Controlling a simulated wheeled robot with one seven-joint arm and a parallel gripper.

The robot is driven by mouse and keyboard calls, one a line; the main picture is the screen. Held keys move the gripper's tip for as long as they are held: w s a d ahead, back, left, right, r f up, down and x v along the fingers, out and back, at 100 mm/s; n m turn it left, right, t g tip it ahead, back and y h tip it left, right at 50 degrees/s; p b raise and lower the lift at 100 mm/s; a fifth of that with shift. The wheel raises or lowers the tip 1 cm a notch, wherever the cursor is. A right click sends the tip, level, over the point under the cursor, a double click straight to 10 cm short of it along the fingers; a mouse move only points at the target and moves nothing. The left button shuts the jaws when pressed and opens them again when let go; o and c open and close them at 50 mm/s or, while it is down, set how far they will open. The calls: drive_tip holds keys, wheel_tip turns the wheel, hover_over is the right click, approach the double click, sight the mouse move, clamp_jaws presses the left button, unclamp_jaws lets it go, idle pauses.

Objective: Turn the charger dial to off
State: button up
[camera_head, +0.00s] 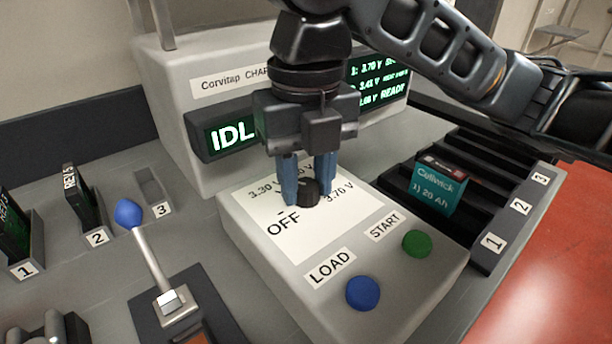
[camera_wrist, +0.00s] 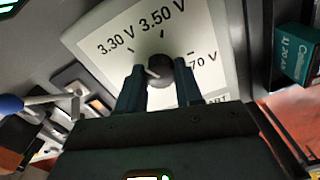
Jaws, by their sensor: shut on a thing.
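The charger dial (camera_head: 309,193) is a small dark round knob on the white label panel of the charger. My gripper (camera_head: 307,188) reaches down from above, with its blue fingers shut on the dial, one on each side. In the wrist view the dial (camera_wrist: 161,70) sits between the fingertips (camera_wrist: 158,75). A light mark shows on the dial's left side there; I cannot tell exactly which setting it meets. The OFF label (camera_head: 283,227) lies in front of the dial in the head view. The 3.30 V, 3.50 V and 3.70 V labels are around it, partly hidden.
The blue LOAD button (camera_head: 363,293) and green START button (camera_head: 417,243) are on the same panel. A display (camera_head: 231,135) reads "IDL", partly covered. A blue-knobbed lever (camera_head: 150,255) stands at left. A teal battery pack (camera_head: 439,186) sits in the rack at right.

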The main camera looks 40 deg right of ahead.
sight(306, 185)
drive_tip(key=n+b, duration=0.1)
drive_tip(key=n, duration=0.5)
drive_tip(key=n+b, duration=0.1)
drive_tip(key=n, duration=0.5)
idle(0.5)
drive_tip(key=o, duration=1)
drive_tip(key=shift+o, duration=0.2)
drive_tip(key=shift+r+p, duration=0.75)
drive_tip(key=shift+r, duration=3.15)
